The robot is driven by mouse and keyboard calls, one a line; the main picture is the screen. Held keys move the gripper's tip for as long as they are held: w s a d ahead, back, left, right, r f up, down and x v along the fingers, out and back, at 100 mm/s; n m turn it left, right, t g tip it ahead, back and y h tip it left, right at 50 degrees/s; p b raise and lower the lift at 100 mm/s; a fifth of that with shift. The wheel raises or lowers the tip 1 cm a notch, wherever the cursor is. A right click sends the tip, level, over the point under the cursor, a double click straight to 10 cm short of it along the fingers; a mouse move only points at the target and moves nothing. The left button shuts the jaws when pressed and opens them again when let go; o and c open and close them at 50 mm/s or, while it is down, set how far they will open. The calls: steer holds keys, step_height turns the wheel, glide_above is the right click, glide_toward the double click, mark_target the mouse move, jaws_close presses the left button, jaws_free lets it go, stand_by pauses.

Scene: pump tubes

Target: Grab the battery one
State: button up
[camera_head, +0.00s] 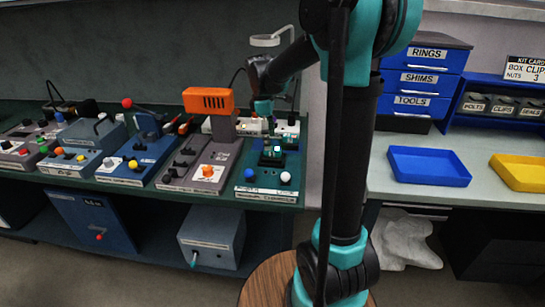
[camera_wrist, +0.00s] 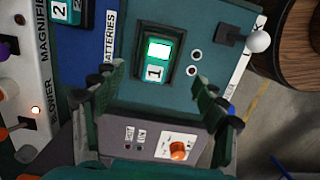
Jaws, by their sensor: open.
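Battery one is a dark green block marked "1" with a lit green-white screen. It sits in a dark holder on a teal panel (camera_wrist: 205,80); in the wrist view, the battery (camera_wrist: 156,62) is at upper centre. In the head view, the battery (camera_head: 271,150) stands at the right end of the left bench. My gripper (camera_wrist: 175,88) is open and empty, its two fingers spread wide on either side below the battery in the wrist view. In the head view, my gripper (camera_head: 264,106) is above the battery and partly hidden by clutter. No contact is visible.
Battery two (camera_wrist: 66,10) is at the wrist view's upper left. A white ball-ended lever (camera_wrist: 257,41) stands right of battery one. An orange box-shaped device (camera_head: 208,101) rises left of my gripper. Blue (camera_head: 428,166) and yellow (camera_head: 520,171) trays lie on the right bench.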

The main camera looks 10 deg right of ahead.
mark_target(273, 148)
steer(key=shift+w+d+f, duration=0.1)
steer(key=shift+d+f, duration=0.1)
steer(key=shift+f, duration=0.75)
steer(key=shift+s+d+f, duration=0.1)
steer(key=shift+d+f, duration=0.1)
steer(key=shift+f, duration=0.8)
steer(key=shift+w+d+f, duration=0.1)
steer(key=shift+d+f, duration=0.1)
steer(key=shift+f, duration=0.75)
steer(key=shift+c, duration=0.2)
steer(key=c, duration=1.5)
steer(key=shift+r, duration=0.1)
